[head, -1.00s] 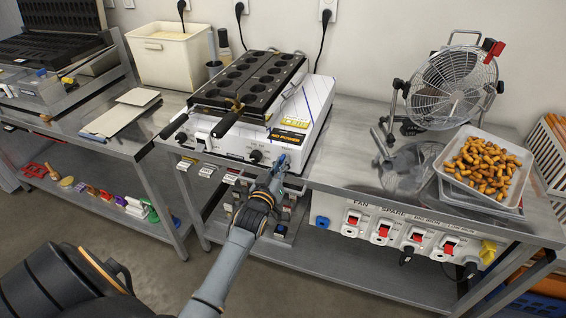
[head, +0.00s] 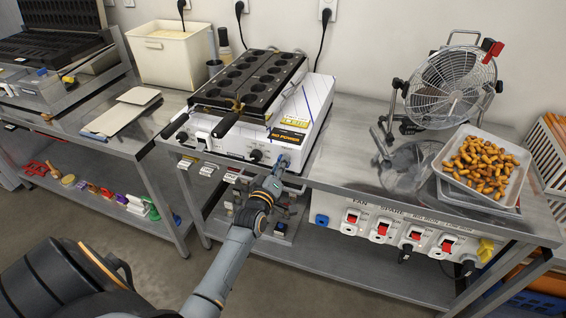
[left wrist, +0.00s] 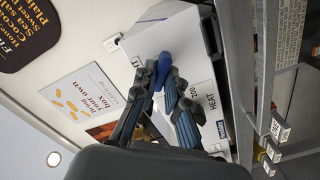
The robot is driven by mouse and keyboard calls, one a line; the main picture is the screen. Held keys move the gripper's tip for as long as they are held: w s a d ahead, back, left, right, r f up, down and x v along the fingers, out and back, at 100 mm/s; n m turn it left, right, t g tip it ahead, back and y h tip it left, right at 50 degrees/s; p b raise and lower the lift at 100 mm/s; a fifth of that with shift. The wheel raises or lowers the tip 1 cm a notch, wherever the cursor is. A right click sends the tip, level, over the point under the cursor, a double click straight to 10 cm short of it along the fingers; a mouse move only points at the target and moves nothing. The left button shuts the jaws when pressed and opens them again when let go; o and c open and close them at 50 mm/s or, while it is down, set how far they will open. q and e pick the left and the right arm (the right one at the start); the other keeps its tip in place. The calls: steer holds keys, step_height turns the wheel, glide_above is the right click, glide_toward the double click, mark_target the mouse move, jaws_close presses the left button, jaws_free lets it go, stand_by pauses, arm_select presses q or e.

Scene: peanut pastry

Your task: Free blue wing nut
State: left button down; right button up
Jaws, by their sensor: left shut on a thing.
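My left gripper (head: 283,161) is at the front right edge of the white machine (head: 318,100), near its front panel. In the left wrist view, the gripper (left wrist: 166,85) is shut with a blue piece (left wrist: 163,66) between its fingers, which I take to be the blue wing nut. The fingers hide much of it, so its wings and what it sits on cannot be made out. In the head view the nut is too small and covered to tell apart from the fingertips. My right gripper is not in view.
A black moulded plate (head: 250,82) lies on the machine. A fan (head: 450,85) and a tray of peanut-shaped pastries (head: 440,170) stand at the right. Switches and sockets (head: 395,238) line the bench front. The bench between machine and fan is mostly clear.

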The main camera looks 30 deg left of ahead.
arm_select(q)
steer(key=shift+r+n, duration=0.15)
steer(key=shift+n, duration=0.15)
steer(key=n, duration=0.3)
steer(key=shift+n, duration=0.3)
steer(key=n, duration=0.3)
steer(key=shift+a, duration=0.1)
steer(key=shift+n, duration=0.6)
steer(key=c, duration=1.4)
jaws_free()
steer(key=shift+w+f, duration=0.1)
steer(key=shift+f, duration=0.1)
